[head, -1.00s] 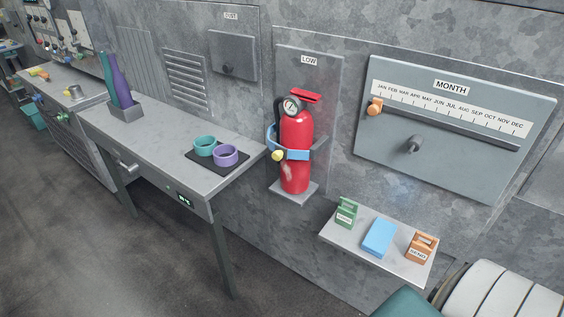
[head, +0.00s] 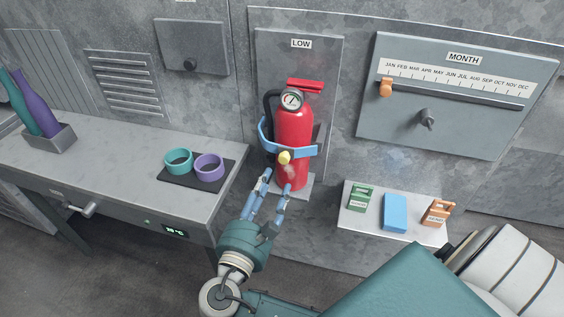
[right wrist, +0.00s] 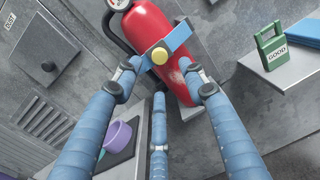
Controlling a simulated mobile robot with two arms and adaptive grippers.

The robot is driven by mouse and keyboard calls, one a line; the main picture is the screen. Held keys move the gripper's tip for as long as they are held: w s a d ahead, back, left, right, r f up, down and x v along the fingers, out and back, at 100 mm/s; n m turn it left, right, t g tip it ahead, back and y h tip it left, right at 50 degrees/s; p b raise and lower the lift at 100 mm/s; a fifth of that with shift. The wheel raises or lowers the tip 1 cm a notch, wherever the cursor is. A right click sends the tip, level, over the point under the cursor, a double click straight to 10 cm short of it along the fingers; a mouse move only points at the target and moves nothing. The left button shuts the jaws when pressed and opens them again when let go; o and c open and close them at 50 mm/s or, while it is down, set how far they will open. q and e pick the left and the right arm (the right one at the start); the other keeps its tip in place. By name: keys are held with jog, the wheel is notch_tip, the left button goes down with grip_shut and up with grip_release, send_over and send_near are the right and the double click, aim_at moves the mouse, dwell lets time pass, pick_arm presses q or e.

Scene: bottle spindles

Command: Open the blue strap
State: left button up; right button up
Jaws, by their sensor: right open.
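The blue strap (head: 303,151) runs across the front of the red fire extinguisher (head: 293,122), with a yellow knob (head: 284,157) on its front. In the right wrist view the strap (right wrist: 178,41) and knob (right wrist: 160,56) lie ahead, between the tips of the two outer fingers. My right gripper (head: 275,181) is open and empty, its blue fingers pointing up at the knob from just below. Whether a fingertip touches the strap cannot be told. The strap's far side is hidden behind the extinguisher. My left gripper is not in view.
A table (head: 110,150) at left bears a dark mat with a teal ring (head: 178,161) and a purple ring (head: 209,167). At right, a small shelf (head: 375,222) holds a green tag block (head: 360,198), a blue block (head: 395,212) and an orange one (head: 438,212).

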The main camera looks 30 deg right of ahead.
aim_at(283, 161)
jog(key=p+x, duration=0.1)
jog(key=x, duration=0.8)
jog(key=shift+w+a+f, duration=0.1)
grip_shut()
